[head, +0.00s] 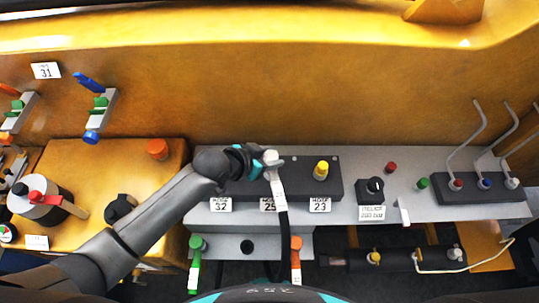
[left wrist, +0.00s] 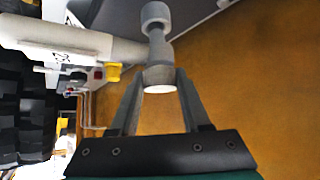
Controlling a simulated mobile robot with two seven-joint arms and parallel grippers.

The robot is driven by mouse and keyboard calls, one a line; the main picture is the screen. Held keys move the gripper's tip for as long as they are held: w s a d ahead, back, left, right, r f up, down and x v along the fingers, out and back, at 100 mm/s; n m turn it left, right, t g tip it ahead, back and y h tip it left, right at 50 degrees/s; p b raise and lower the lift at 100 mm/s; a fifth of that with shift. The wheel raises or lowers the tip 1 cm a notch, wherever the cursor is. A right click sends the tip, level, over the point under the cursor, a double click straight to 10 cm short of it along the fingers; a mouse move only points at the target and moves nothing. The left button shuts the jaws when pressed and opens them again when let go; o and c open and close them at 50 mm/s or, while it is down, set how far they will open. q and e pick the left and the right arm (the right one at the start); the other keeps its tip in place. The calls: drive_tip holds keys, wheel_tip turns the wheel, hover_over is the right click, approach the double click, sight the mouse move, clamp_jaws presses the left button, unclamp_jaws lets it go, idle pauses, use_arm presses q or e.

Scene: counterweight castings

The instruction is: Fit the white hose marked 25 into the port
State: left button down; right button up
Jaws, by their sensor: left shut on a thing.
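The white hose (head: 278,185) has a pale end fitting and turns black lower down. My left gripper (head: 266,162) is shut on this fitting, over the dark port block (head: 305,187). In the left wrist view the fitting (left wrist: 158,50) stands between the two fingers of my left gripper (left wrist: 157,88), and the white hose (left wrist: 75,38) runs off to the left. The label 25 (head: 268,204) is below it on the block's front. The port is hidden under the gripper and fitting, so I cannot tell whether the fitting is seated. My right gripper is not in view.
A yellow fitting (head: 321,170) stands on the block close to the right, above label 23 (head: 320,205). Label 32 (head: 220,204) is at left. Green (head: 195,262) and orange (head: 296,262) hoses hang in front. An orange wall (head: 320,90) rises behind the grey shelf (head: 400,207).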

use_arm(q)
drive_tip(key=shift+f+b, duration=0.85)
drive_tip(key=shift+f, duration=0.5)
drive_tip(key=c, duration=0.6)
unclamp_jaws()
drive_tip(key=o, duration=0.3)
drive_tip(key=shift+f, duration=0.1)
drive_tip(key=shift+s+a, duration=0.1)
drive_tip(key=p+v, duration=0.1)
drive_tip(key=v, duration=1.4)
